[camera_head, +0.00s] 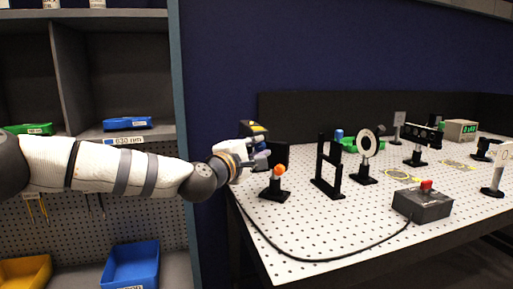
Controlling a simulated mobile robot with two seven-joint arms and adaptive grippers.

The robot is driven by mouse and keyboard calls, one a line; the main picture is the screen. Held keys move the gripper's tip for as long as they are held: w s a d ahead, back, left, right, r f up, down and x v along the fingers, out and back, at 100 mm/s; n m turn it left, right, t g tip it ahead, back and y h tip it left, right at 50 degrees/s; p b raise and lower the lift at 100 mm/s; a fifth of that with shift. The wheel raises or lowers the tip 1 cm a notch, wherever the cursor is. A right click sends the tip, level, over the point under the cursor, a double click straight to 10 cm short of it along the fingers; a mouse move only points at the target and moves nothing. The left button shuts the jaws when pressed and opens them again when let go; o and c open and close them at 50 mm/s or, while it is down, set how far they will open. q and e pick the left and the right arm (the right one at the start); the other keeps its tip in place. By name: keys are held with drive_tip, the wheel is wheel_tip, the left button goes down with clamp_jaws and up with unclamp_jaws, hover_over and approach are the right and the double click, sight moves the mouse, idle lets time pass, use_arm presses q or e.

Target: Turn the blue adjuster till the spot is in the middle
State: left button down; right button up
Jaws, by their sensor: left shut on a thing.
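My left gripper (264,160) reaches in from the left and is shut at a small black mount (274,188) on the near left of the perforated table. An orange knob (280,169) shows just right of the fingertips. The fingers hide the part they hold; I take it to be the blue adjuster, but no blue shows there. A white card (497,168) on a post stands at the right edge, with a faint mark on its face. I cannot make out the light spot. My right gripper is not in view.
A black cable curves along the front. A green display (469,128) is at the back. Shelves with bins are left.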

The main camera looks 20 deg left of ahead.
use_arm(q)
drive_tip(key=shift+f, duration=0.1)
idle(0.3)
drive_tip(key=c, duration=1.4)
unclamp_jaws()
drive_tip(key=shift+d+f, duration=0.1)
drive_tip(key=shift+f, duration=0.1)
drive_tip(key=shift+s+r, duration=0.2)
drive_tip(key=shift+s, duration=0.05)
drive_tip(key=s, duration=0.3)
drive_tip(key=s+a, duration=0.1)
drive_tip(key=s, duration=0.3)
drive_tip(key=s+a, duration=0.1)
drive_tip(key=s, duration=0.3)
drive_tip(key=shift+s+a+f, duration=0.1)
drive_tip(key=shift+s+a, duration=0.05)
